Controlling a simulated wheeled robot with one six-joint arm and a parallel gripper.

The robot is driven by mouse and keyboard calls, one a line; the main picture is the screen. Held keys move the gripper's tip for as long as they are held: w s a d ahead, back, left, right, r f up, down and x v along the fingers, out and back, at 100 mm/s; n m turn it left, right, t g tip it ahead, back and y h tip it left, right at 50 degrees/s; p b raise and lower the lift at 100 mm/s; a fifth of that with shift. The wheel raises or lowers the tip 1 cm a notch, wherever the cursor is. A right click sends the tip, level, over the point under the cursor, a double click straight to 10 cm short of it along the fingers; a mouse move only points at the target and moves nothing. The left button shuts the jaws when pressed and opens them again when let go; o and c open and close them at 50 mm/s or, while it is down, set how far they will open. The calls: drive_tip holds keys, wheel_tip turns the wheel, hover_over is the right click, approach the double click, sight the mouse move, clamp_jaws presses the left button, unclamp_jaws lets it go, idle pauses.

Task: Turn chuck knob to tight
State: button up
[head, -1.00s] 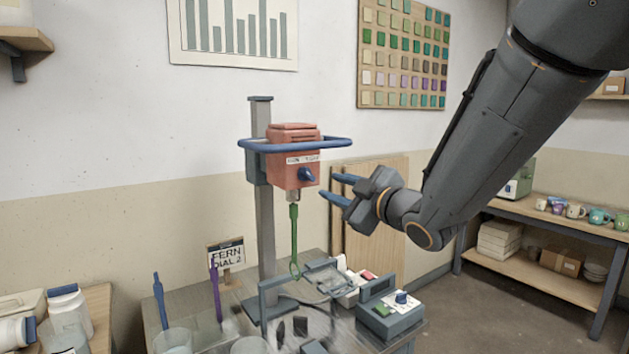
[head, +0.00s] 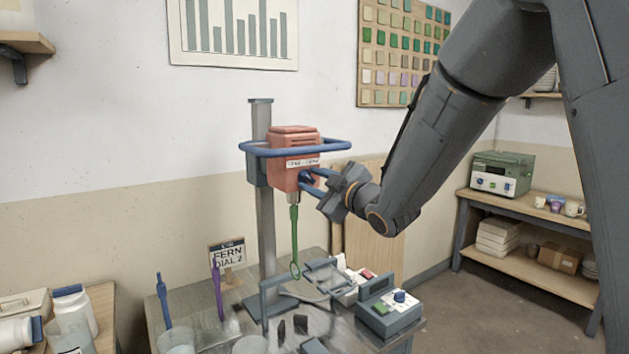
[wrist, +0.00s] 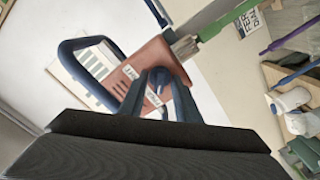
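The red mixer head (head: 291,150) is mounted on a grey column, with a blue hoop around it. It also shows in the wrist view (wrist: 172,62). The dark blue chuck knob (head: 305,177) is on its front, under a white label too small to read. My gripper (head: 311,180) is at the knob, its two blue fingers on either side of it. The fingers (wrist: 161,82) reach the mixer front in the wrist view, with a gap between them. They look open; contact with the knob is unclear. A green whisk (head: 294,240) hangs from the chuck below.
The blue hoop (head: 335,145) runs just above my fingers. The table below holds a grey control box (head: 388,318), clear buckets and a purple stick (head: 217,291). A sign (head: 227,254) stands behind. A shelf with mugs (head: 555,205) is at the right.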

drive_tip(key=shift+c, duration=0.5)
clamp_jaws()
drive_tip(key=shift+m, duration=0.3)
drive_tip(key=m+p, duration=0.1)
drive_tip(key=m, duration=0.5)
drive_tip(key=m+p, duration=0.1)
drive_tip(key=m, duration=0.4)
drive_tip(key=shift+m, duration=0.4)
drive_tip(key=m+p, duration=0.2)
drive_tip(key=m, duration=0.3)
drive_tip(key=shift+m, duration=0.4)
